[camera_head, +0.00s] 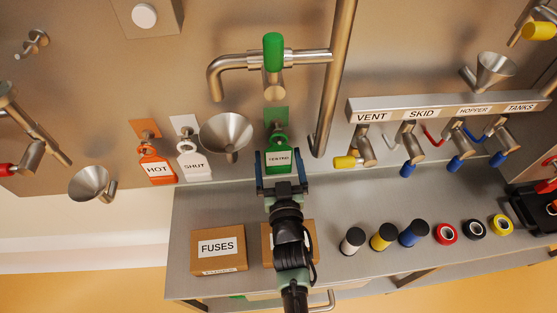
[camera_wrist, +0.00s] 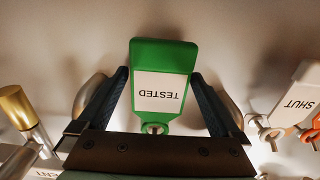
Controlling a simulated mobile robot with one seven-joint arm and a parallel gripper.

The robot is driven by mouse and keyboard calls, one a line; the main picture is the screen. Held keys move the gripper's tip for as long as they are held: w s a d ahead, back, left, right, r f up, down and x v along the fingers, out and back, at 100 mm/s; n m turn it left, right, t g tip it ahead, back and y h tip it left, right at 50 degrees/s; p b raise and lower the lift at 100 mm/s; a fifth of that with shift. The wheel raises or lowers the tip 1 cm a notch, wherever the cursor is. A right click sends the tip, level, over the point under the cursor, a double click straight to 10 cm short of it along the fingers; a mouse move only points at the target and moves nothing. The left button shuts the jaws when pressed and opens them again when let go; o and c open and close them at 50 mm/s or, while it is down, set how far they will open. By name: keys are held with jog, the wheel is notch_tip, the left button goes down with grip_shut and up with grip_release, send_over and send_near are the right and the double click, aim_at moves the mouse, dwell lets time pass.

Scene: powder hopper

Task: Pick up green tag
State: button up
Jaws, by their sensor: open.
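The green tag (camera_head: 278,157) with a white label reading TESTED hangs on the panel beneath a green patch, in the middle of the head view. It also shows in the wrist view (camera_wrist: 162,80), where it appears upside down with its ring end towards my gripper. My gripper (camera_head: 281,168) is open, with one blue-grey finger on each side of the tag. In the wrist view the fingers (camera_wrist: 163,90) flank the tag, with small gaps visible between it and each finger. Whether the fingertips are at the tag's depth I cannot tell.
A white SHUT tag (camera_head: 194,164) and an orange HOT tag (camera_head: 156,169) hang to the left. A metal funnel (camera_head: 228,132) is close by. A vertical pipe (camera_head: 330,90) stands right. A FUSES box (camera_head: 217,248) and several rolls sit on the shelf (camera_head: 370,270) below.

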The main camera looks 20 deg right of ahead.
jog(key=c, duration=1.2)
jog(key=shift+r, duration=0.1)
jog(key=shift+r+p, duration=0.45)
jog(key=shift+r, duration=0.15)
jog(key=r+p+v, duration=0.1)
jog(key=p+v, duration=0.2)
jog(key=v, duration=1.5)
jog(key=shift+r+p, duration=0.3)
jog(key=shift+r, duration=0.05)
jog(key=p+v, duration=0.1)
jog(key=v, duration=0.6)
jog(key=shift+s, duration=0.25)
